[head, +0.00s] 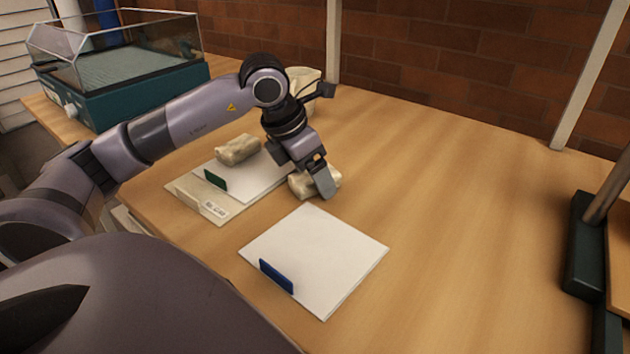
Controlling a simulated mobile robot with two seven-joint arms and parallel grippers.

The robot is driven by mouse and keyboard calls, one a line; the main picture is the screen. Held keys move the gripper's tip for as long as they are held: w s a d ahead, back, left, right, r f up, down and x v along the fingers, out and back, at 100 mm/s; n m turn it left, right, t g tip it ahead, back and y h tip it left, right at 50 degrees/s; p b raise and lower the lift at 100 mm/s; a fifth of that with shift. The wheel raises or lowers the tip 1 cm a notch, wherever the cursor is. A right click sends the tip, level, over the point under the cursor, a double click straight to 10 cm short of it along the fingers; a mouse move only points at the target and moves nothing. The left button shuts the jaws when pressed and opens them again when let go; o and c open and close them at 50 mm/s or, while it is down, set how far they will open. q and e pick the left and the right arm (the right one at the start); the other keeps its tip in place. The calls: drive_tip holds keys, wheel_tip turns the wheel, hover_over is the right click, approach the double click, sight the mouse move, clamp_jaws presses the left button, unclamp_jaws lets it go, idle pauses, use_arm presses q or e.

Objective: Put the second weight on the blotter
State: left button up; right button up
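A beige, lumpy weight (237,150) lies on a white sheet (259,180) with a green tab, which lies on a pale, labelled board or folder (196,196). A second beige weight (301,186) is just right of that sheet. My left gripper (318,182) points down at this second weight, with a finger in front of it. The far finger is hidden, so its grip is unclear, as is whether the weight touches the table. Another white sheet (318,258) with a blue tab (276,276) lies bare nearer me. Which sheet is the blotter is unclear. My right gripper is out of view.
A teal case with a clear cover (125,85) stands at the back left. A cream object (304,92) is partly hidden behind my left wrist. A dark green frame (582,245) stands at the right edge. The table's middle right (460,190) is clear.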

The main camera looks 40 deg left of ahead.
use_arm(q)
drive_tip(key=shift+f, duration=0.1)
drive_tip(key=c, duration=1.5)
